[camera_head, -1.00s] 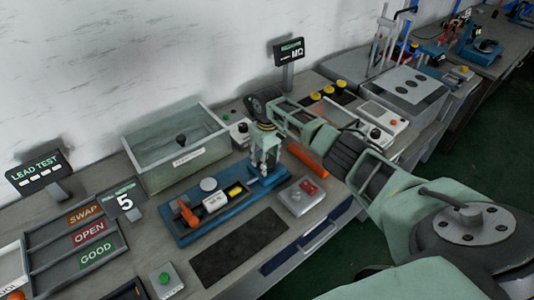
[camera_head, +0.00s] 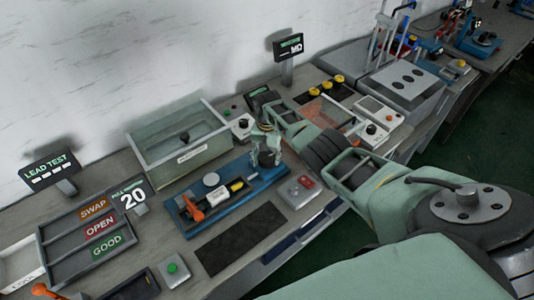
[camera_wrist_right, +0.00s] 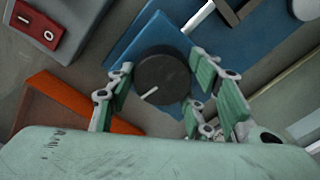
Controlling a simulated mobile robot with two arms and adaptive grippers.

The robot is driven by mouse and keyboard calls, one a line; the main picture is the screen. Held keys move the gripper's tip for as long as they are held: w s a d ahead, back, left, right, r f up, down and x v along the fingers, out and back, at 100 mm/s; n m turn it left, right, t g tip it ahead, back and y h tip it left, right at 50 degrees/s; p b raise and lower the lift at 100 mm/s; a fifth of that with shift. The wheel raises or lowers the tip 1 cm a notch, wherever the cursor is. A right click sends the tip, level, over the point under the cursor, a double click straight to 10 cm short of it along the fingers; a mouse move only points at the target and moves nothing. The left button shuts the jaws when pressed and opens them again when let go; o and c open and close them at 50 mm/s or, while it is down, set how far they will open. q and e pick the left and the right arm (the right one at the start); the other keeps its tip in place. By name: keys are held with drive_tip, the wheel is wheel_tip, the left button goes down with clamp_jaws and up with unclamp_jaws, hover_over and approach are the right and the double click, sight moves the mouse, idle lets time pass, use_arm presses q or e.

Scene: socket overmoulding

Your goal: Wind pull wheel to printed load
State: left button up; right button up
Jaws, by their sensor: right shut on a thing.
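The pull wheel (camera_wrist_right: 170,66) is a dark round knob with a white pointer line, seen from above in the right wrist view. It sits at the right end of the blue pull fixture (camera_head: 240,198). My right gripper (camera_wrist_right: 160,82) is shut on it, with one finger on each side; in the head view the gripper (camera_head: 266,146) hides most of the wheel. The pull display (camera_head: 132,195) reads 20. My left gripper is not in view.
A red-buttoned switch box (camera_head: 299,191) stands just in front of the fixture's right end. A glass-walled bin (camera_head: 180,137) is behind it. A dark mat (camera_head: 238,239) lies clear in front. The SWAP, OPEN, GOOD tray (camera_head: 92,232) is at left.

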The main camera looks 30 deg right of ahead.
drive_tip(key=m+p, duration=0.1)
drive_tip(key=m, duration=0.3)
drive_tip(key=shift+d+r+m, duration=0.1)
drive_tip(key=shift+m, duration=0.2)
drive_tip(key=shift+s+m+p, duration=0.15)
drive_tip(key=shift+m+p, duration=0.25)
drive_tip(key=shift+m, duration=1.6)
drive_tip(key=o, duration=1.1)
drive_tip(key=shift+s, duration=0.1)
